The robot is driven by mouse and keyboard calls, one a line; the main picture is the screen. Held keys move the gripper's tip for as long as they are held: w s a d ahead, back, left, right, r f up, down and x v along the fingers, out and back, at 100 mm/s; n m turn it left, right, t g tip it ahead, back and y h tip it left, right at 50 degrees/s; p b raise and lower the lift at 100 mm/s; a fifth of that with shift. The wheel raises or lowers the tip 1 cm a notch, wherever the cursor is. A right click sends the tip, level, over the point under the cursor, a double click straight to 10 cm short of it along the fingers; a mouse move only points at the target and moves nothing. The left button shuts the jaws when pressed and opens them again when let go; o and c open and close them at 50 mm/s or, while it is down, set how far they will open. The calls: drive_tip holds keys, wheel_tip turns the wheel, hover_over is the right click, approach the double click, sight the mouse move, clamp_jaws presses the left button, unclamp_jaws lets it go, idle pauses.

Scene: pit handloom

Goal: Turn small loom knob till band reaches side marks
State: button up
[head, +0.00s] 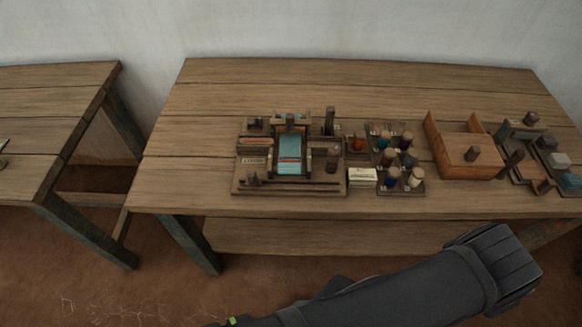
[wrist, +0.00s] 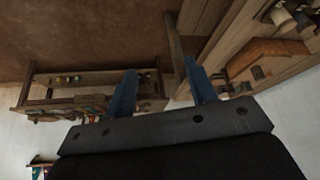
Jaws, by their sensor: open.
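The small loom (head: 262,186) stands on a wooden base left of the middle of the bench in the head view. Teal cloth (head: 289,147) runs down its centre, with a thin reddish band (head: 290,160) across it. A dark round part that looks like the knob (head: 332,158) sits to the right of the cloth. The side marks are too small to make out. My gripper (wrist: 160,88) shows in the wrist view with two blue fingers apart and nothing between them. In the head view my arm hangs before the bench, well away from the loom; its fingers cannot be seen there.
The bench (head: 200,130) is clear at left. Another table (head: 60,95) stands beyond a gap.

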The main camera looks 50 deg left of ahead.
drive_tip(key=w+f+n+g+y, duration=0.1)
drive_tip(key=w+g+y, duration=0.2)
drive_tip(key=w+g, duration=0.3)
drive_tip(key=w+a+r+n, duration=0.2)
drive_tip(key=w+a+n, duration=0.2)
drive_tip(key=w, duration=0.1)
wheel_tip(320, 180, up, 8)
drive_tip(key=n+t, duration=0.1)
drive_tip(key=n, duration=1.8)
hover_over(335, 149)
drive_tip(key=shift+h, duration=0.4)
wheel_tip(335, 149, down, 17)
drive_tip(key=shift+f, duration=0.2)
